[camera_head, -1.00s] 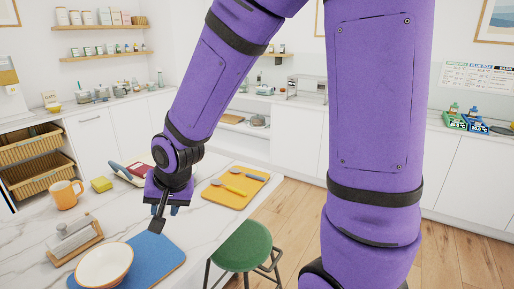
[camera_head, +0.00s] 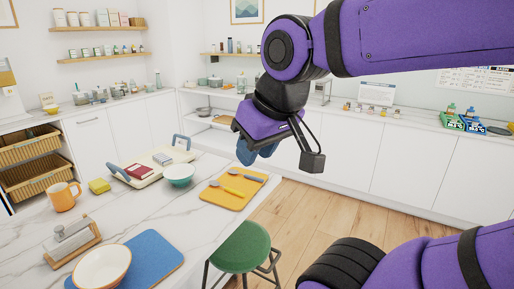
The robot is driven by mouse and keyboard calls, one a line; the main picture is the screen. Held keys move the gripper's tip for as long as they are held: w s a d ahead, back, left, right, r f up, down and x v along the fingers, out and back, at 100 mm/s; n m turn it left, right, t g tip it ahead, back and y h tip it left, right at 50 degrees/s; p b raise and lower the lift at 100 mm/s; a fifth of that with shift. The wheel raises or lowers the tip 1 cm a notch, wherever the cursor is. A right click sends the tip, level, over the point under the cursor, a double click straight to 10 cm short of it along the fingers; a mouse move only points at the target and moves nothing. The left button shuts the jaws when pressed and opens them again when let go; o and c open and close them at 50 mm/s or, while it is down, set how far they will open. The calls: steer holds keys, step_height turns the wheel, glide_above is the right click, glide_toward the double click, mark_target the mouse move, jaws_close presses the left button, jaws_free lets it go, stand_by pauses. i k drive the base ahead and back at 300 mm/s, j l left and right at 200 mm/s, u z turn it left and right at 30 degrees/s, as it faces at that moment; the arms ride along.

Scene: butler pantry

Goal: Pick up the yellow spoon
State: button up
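The yellow spoon (camera_head: 230,191) lies on an orange-yellow board (camera_head: 213,198) near the right end of the marble-topped island. A grey-blue spoon (camera_head: 246,175) lies behind it on the same board. My gripper (camera_head: 257,153) is raised and appears above and beyond the board in the picture, apart from both spoons. Its blue fingers are partly hidden by its purple body, so I cannot tell how far apart they are. No spoon shows in it.
A cream bowl (camera_head: 101,269) sits on a blue mat (camera_head: 155,259) in front. A green stool (camera_head: 240,247) stands beside the island.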

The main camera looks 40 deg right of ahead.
mark_target(213, 183)
steer(key=i+l, duration=0.15)
steer(key=l, duration=0.2)
steer(key=i+l, duration=0.1)
steer(key=l, duration=0.25)
steer(key=i+l+u, duration=0.1)
steer(key=l, duration=0.25)
steer(key=i+l, duration=0.15)
steer(key=l, duration=0.2)
steer(key=i+l, duration=0.1)
steer(key=l, duration=0.25)
steer(key=i+u, duration=0.05)
